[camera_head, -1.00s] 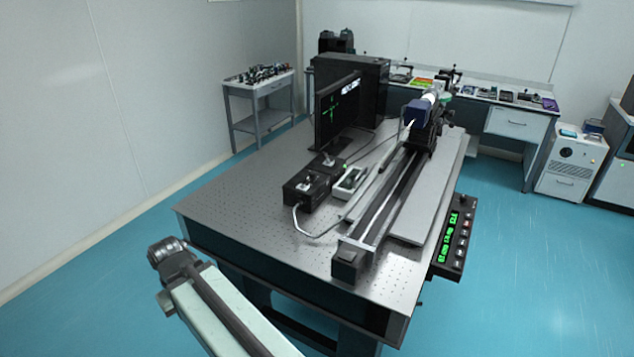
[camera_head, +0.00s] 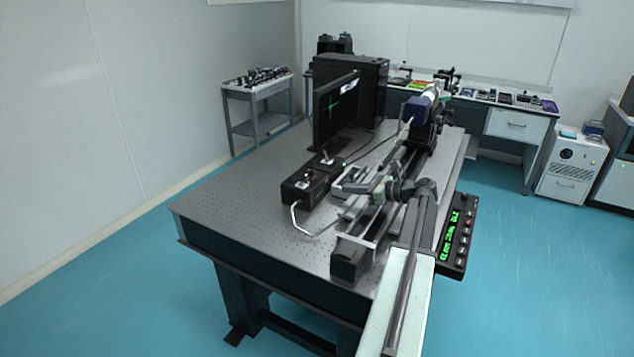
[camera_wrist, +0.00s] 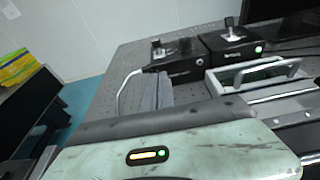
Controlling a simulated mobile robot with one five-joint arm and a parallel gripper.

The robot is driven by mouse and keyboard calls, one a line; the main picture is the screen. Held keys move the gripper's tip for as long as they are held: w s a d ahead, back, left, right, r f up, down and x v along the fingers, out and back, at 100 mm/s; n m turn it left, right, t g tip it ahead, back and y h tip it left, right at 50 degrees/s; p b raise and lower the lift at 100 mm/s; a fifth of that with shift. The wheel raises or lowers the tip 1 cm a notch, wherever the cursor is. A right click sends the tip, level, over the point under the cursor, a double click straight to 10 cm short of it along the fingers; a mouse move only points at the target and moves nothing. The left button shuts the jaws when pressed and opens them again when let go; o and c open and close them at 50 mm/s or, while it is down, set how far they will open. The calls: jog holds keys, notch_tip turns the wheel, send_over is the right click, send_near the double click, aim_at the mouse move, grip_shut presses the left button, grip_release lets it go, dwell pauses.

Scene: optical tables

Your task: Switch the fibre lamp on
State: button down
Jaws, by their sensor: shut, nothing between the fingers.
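Two black control boxes stand in line on the optical table. The near box (camera_head: 306,187) has a knob or lever on top and a pale cable (camera_head: 298,220) curving from its front; it may be the fibre lamp, but I cannot tell surely. In the wrist view the near box (camera_wrist: 175,62) is at the left, and the far box (camera_wrist: 232,46) shows a stick and a lit green light. My gripper (camera_head: 352,188) is shut and empty, right of the near box, above the table. Its narrow grey fingers (camera_wrist: 157,82) point toward that box's front in the wrist view, apparently apart from it.
A white tray-like unit with a handle (camera_wrist: 262,72) lies right of the boxes. A long rail (camera_head: 392,170) runs along the table's right. A monitor (camera_head: 336,110) stands behind the boxes. A panel with green digits (camera_head: 458,232) hangs at the right edge. The table's left (camera_head: 235,190) is clear.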

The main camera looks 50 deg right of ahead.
jog(key=shift+w+a, duration=0.1)
jog(key=b, duration=0.3)
send_near(305, 179)
jog(key=w+f, duration=0.3)
jog(key=f, duration=0.1)
jog(key=shift+w+a+r+p, duration=0.15)
jog(key=shift+w+r+p, duration=0.4)
jog(key=shift+w, duration=0.25)
jog(key=shift+w+a+r+p, duration=0.15)
jog(key=shift+w+r+p, duration=0.25)
jog(key=shift+w+p, duration=0.35)
